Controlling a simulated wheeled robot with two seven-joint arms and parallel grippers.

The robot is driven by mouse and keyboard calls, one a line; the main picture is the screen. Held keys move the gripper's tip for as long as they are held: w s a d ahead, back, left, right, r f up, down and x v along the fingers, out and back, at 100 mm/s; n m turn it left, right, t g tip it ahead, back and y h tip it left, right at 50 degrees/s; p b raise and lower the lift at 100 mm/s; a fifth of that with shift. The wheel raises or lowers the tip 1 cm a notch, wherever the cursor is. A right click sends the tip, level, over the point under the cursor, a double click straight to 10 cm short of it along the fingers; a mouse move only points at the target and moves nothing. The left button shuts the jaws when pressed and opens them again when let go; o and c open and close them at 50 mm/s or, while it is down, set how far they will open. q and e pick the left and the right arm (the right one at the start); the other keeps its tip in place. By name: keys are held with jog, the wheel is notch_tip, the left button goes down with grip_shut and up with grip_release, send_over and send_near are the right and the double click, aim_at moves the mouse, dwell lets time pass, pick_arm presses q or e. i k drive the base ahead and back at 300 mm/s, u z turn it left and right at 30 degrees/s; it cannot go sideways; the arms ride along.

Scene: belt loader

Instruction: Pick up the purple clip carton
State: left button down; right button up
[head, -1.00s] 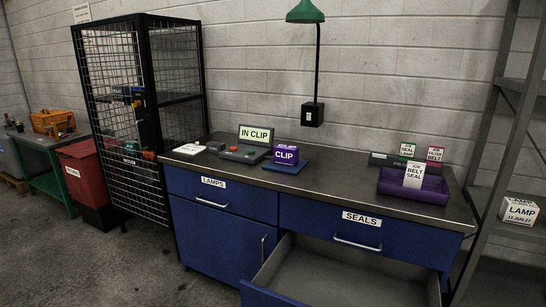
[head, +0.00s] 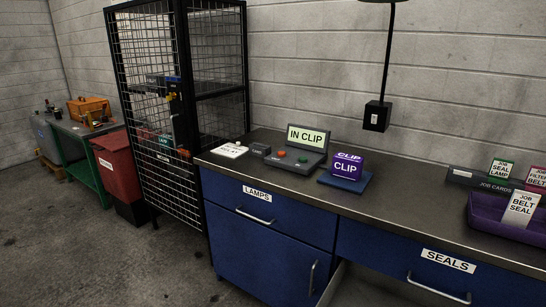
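The purple clip carton (head: 346,167) is a small box with a white CLIP label on its front and top. It sits upright on a flat blue pad (head: 345,182) on the dark counter (head: 420,200), right of a device (head: 300,151) whose screen reads IN CLIP. Neither of my grippers is in the head view, and nothing touches the carton.
A white card (head: 229,150) lies left of the device. A purple tray (head: 490,216) with a BELT SEAL card is at the right. A wire cage (head: 155,110) stands left of the counter. Counter space right of the carton is clear.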

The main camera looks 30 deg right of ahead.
aim_at(346, 166)
jog(key=i, duration=1.1)
jog(key=z, duration=1.15)
jog(key=i, duration=0.55)
jog(key=z, duration=0.65)
